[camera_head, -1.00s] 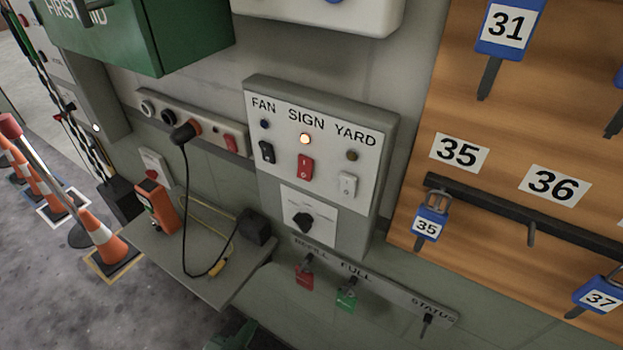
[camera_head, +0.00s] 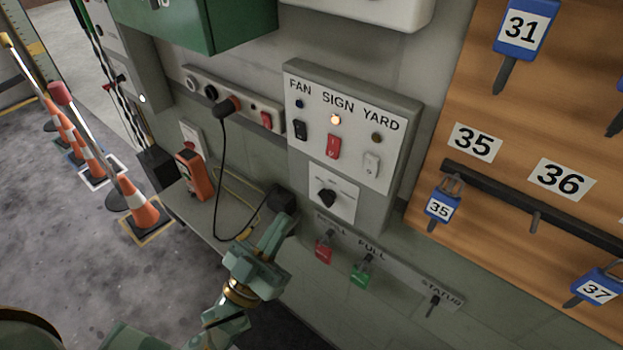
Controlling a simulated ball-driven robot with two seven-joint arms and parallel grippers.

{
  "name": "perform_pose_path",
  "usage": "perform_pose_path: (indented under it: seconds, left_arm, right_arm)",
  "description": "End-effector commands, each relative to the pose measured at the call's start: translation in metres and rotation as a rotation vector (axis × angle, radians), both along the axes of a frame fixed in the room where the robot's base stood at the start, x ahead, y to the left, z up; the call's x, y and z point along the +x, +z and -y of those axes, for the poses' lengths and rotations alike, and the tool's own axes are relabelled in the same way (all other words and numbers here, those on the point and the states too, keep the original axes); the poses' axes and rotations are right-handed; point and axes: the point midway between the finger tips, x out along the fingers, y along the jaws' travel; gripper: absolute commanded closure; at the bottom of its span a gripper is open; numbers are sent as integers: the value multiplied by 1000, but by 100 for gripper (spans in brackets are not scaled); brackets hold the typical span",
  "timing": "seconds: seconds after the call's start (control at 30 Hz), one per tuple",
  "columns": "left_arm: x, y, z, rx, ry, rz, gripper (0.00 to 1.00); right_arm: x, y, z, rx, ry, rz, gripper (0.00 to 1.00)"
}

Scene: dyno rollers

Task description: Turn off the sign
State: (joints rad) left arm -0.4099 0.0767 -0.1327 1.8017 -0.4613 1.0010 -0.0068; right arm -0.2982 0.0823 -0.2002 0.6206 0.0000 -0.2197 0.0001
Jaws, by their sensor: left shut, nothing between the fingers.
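The switch panel (camera_head: 306,147) is a grey box on the wall with a white face marked FAN, SIGN and YARD. The red SIGN rocker switch (camera_head: 333,146) sits in the middle, and the SIGN lamp (camera_head: 336,119) above it glows orange. The black FAN switch (camera_head: 300,130) is to its left and the white YARD switch (camera_head: 371,163) to its right. My right gripper is not in view.
Red (camera_head: 323,250) and green (camera_head: 361,272) tags hang below. A wooden key board (camera_head: 480,110) is at right, a green box (camera_head: 215,22) above.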

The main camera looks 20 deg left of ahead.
Motion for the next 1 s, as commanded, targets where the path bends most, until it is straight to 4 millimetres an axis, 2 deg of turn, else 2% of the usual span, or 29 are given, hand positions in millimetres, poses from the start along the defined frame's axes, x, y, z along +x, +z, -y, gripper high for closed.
perform_pose_path:
  seconds: [0.17,0.53,0.73,1.0]
  left_arm:
    - [15,16,6,-1,0,3,100]
    - [74,64,27,-1,0,2,100]
    - [101,56,36,-1,0,-1,100]
    - [111,53,40,0,-1,-1,100]
  right_arm:
    - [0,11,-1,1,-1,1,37]
    - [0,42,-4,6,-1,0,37]
    - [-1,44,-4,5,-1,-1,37]
    - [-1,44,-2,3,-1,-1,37]
